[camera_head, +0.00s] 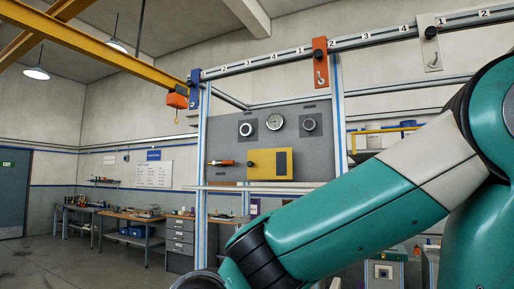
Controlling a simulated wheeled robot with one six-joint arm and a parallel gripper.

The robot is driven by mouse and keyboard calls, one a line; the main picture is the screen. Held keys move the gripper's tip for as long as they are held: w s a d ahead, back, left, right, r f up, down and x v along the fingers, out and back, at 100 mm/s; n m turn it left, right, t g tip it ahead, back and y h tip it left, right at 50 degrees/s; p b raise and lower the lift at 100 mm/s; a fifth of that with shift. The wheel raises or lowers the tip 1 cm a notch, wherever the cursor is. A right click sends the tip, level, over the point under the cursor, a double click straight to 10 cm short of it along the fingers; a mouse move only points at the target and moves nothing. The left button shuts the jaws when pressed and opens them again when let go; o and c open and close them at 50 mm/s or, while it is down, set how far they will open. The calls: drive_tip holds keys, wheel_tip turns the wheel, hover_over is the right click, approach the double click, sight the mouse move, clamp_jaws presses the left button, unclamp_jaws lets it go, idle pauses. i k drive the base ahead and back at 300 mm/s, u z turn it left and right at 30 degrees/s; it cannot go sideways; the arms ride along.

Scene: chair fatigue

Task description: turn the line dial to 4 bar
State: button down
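A grey panel (228,180) stands in a metal frame, facing me. On its upper part are a left round dial (245,129), a round white-faced gauge (275,122) and a right round dial (310,124). Both dials have dark square backings. I cannot tell which one is the line dial. The markings and the gauge needle are too small to read. My teal and white arm crosses the lower right of the picture, below and right of the panel. My gripper is out of the picture.
A yellow plate (262,164) and an orange-and-black part (222,162) are on the lower panel. Above runs a numbered rail (375,36) with blue (194,90), orange (320,63) and white (431,44) hook carriers. Workbenches (125,216) stand at the left; the floor there is open.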

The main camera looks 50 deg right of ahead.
sight(246, 130)
drive_tip(key=u, duration=0.6)
drive_tip(key=i, duration=2.45)
drive_tip(key=z, duration=2.45)
